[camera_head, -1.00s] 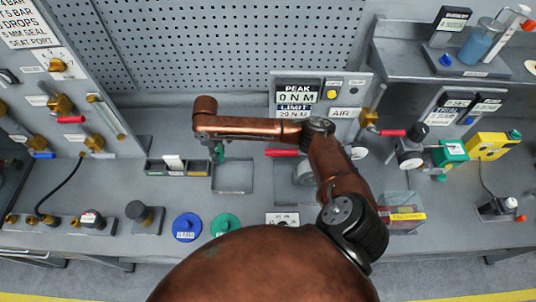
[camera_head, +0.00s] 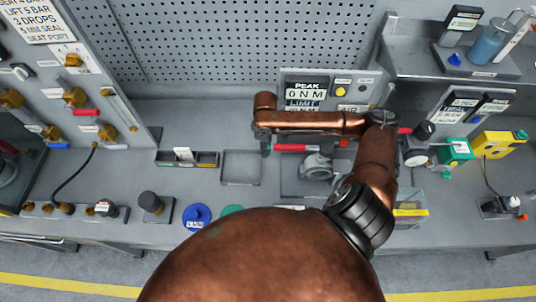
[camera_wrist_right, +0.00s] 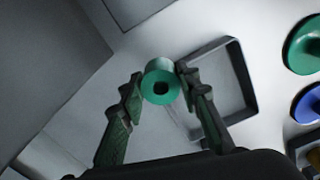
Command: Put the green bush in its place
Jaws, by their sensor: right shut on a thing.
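The green bush (camera_wrist_right: 162,82) is a small green cylinder with a dark hole in its end, in the right wrist view. My right gripper (camera_wrist_right: 158,80) is shut on it, one finger on each side. In the head view my right gripper (camera_head: 265,150) points down over the bench, just right of the square tray (camera_head: 223,168); the bush is too small to make out there. My left gripper is not in view.
A small slotted rack (camera_head: 205,160) stands left of the tray. A blue disc (camera_head: 196,216) and a mostly hidden green disc (camera_head: 232,210) lie at the bench front. A torque display panel (camera_head: 310,90) stands behind. Gauges and a yellow device (camera_head: 497,145) stand at right.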

